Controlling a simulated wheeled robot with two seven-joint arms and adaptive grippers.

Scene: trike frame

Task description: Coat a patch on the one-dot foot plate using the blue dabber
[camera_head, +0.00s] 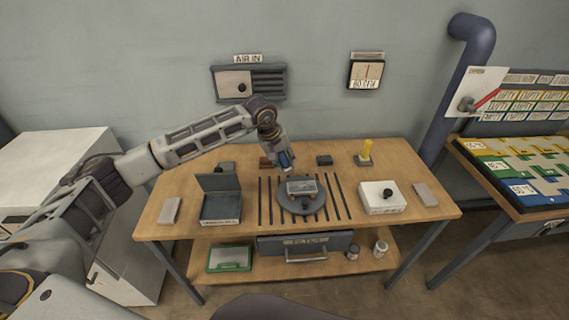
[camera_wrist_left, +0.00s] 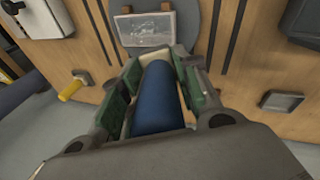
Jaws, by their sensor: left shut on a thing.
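My left gripper (camera_head: 285,164) is shut on the blue dabber (camera_head: 286,158). In the left wrist view the dabber's blue handle (camera_wrist_left: 157,105) lies between the green-padded fingers, with a pale tip beyond it. The gripper is above the back of a round grey turntable (camera_head: 287,204). A grey plate (camera_head: 301,186) lies on the turntable; it also shows in the left wrist view (camera_wrist_left: 145,29), just beyond the dabber's tip. I cannot make out dots on it, or whether the tip touches it. My right gripper is out of view.
An open dark box (camera_head: 221,207) stands left of the turntable. A white box with a black knob (camera_head: 380,198) is on the right. Small dark blocks (camera_head: 324,160) line the back. Dark slots flank the turntable.

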